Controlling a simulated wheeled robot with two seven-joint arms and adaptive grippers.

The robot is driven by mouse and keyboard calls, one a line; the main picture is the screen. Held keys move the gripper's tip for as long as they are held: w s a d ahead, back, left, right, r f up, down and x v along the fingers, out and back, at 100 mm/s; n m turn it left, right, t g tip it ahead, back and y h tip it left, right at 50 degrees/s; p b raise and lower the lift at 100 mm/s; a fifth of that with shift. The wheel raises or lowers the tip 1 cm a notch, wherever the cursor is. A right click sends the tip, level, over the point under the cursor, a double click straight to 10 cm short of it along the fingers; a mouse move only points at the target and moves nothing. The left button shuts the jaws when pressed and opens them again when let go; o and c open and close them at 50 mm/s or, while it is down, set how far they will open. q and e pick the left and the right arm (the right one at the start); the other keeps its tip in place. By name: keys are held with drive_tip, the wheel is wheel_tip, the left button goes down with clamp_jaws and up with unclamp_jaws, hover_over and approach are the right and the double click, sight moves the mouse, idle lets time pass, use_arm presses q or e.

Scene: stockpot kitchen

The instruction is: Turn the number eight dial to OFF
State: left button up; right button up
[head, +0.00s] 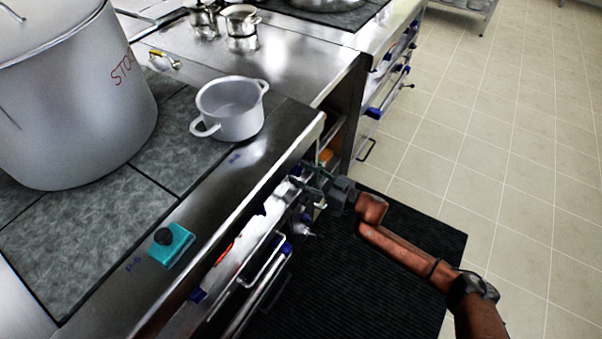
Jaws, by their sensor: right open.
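The stove's front panel (213,275) carries several dials with blue parts. I cannot read a number eight on any dial, nor which way one points. My right gripper (312,186) is open at the front panel, near its far end, with its fingers pointing at the panel. The fingers partly cover the dials there, and I cannot tell whether they touch one. My left gripper is not in view.
A large stockpot (75,100) and a small white pot (230,108) stand on the stove top. A teal box with a black knob (171,246) sits on the front ledge. An oven handle (262,262) juts out below the panel. A black mat (400,230) covers the floor.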

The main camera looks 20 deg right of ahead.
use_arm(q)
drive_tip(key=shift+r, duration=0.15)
use_arm(e)
drive_tip(key=shift+w, duration=0.1)
drive_tip(key=shift+c, duration=0.4)
drive_tip(key=c, duration=1.1)
